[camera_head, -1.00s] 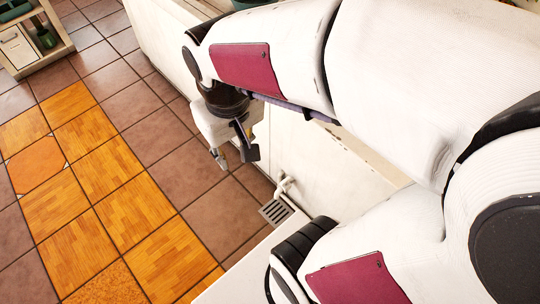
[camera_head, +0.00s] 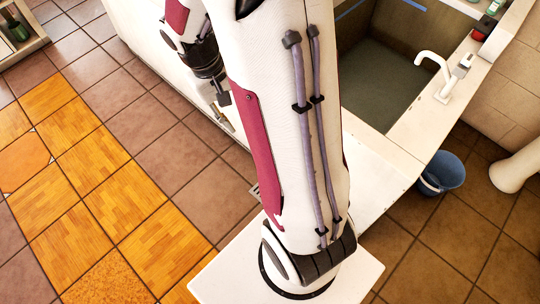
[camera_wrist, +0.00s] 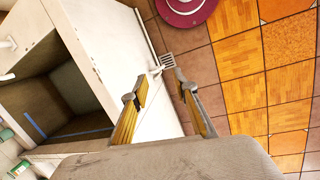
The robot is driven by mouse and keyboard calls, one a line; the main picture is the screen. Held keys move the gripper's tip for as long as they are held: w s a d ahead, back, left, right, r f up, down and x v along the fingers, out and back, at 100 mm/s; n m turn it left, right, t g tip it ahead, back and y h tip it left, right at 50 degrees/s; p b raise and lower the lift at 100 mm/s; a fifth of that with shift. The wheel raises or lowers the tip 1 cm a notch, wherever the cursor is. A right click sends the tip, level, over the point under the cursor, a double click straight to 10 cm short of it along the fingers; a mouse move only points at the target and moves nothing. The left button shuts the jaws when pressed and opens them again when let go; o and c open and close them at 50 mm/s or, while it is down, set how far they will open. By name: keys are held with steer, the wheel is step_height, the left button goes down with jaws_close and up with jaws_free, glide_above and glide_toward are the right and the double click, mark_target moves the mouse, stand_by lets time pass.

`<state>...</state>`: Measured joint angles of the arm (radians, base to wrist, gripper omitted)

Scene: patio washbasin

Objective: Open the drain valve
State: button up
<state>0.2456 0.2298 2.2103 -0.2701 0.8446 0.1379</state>
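A white pipe fitting (camera_wrist: 156,70), which looks like the drain valve, sticks out low on the cabinet side beside a floor grate (camera_wrist: 167,60) in the wrist view. In the head view my arm hides the fitting, and only an edge of the grate (camera_head: 254,191) shows. My gripper (camera_wrist: 158,90) is open, its two fingers apart with nothing between them. In the wrist view the fitting appears just beyond the gap between the fingertips, with no clear contact. In the head view my gripper (camera_head: 222,108) hangs beside the cabinet front, partly hidden by my arm.
The white cabinet (camera_wrist: 100,58) with a sink basin (camera_head: 385,75) stands close beside the gripper. A white faucet (camera_head: 436,72) is on its rim. A blue bucket (camera_head: 445,170) stands on the floor at right. The tiled floor (camera_head: 120,190) at left is clear.

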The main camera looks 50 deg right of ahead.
steer(key=w+d+f+m+g+h, duration=0.1)
steer(key=w+d+f+m+g, duration=0.15)
steer(key=d+f, duration=0.75)
steer(key=s+d+f+m+h, duration=0.1)
steer(key=d+f+m, duration=0.15)
steer(key=f, duration=1.15)
steer(key=d+f+m+t, duration=0.1)
steer(key=d+f, duration=0.2)
steer(key=f, duration=1.1)
steer(key=s+d+f+m+h, duration=0.1)
steer(key=d+f+m, duration=0.15)
steer(key=f, duration=1.15)
steer(key=w+d+f+m+t, duration=0.2)
steer(key=w+f+m+t, duration=0.1)
steer(key=w+m, duration=0.4)
steer(key=shift+w+f+y, duration=0.3)
steer(key=shift+w+f, duration=0.3)
steer(key=shift+w, duration=0.25)
steer(key=shift+f+t, duration=0.2)
steer(key=shift+t, duration=0.05)
steer(key=shift+x, duration=3.65)
steer(key=shift+d, duration=0.1)
